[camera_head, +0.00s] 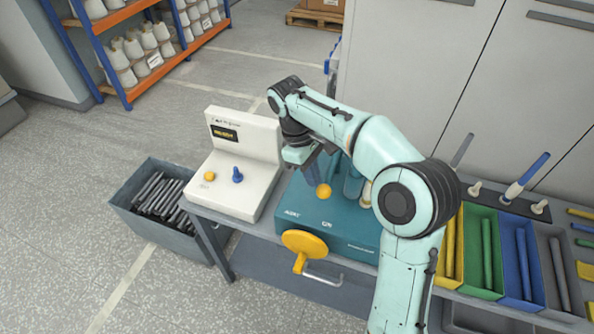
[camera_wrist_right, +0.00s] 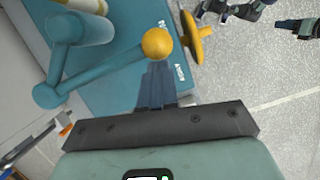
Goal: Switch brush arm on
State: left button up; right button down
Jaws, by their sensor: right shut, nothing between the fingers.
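A teal machine (camera_head: 330,222) stands on the bench. A yellow ball knob (camera_head: 323,191) shows on it; the right wrist view shows this knob (camera_wrist_right: 157,44) at the end of a teal lever arm (camera_wrist_right: 105,72). My right gripper (camera_head: 313,174) points down just above the knob, its fingers shut and empty. In the right wrist view the closed fingertips (camera_wrist_right: 158,68) are right at the knob; I cannot tell whether they touch it. My own right arm hides part of the machine's back right. My left gripper is not in view.
A white control box (camera_head: 237,165) with a small display, a yellow button and a blue knob stands left of the machine. A yellow handwheel (camera_head: 305,247) is on the machine's front. A bin of dark rods (camera_head: 165,206) stands left; coloured trays (camera_head: 484,292) are right.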

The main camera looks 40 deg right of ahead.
aim_at(329, 187)
jog(key=shift+s+d+f+n, duration=0.1)
jog(key=shift+s+d+n, duration=0.3)
jog(key=shift+s+n, duration=0.4)
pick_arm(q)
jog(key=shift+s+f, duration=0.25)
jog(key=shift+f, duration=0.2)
pick_arm(e)
jog(key=shift+s+d, duration=0.6)
jog(key=shift+s, duration=0.3)
jog(key=shift+w, duration=0.1)
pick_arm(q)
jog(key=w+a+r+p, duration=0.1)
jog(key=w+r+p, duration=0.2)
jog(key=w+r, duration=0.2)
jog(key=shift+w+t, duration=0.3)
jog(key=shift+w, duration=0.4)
pick_arm(e)
jog(key=w+a+r, duration=0.4)
jog(key=w+r, duration=0.1)
jog(key=r, duration=0.5)
jog(key=shift+w+r, duration=0.25)
jog(key=shift+w, duration=0.1)
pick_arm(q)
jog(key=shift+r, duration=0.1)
pick_arm(e)
jog(key=shift+d, duration=0.1)
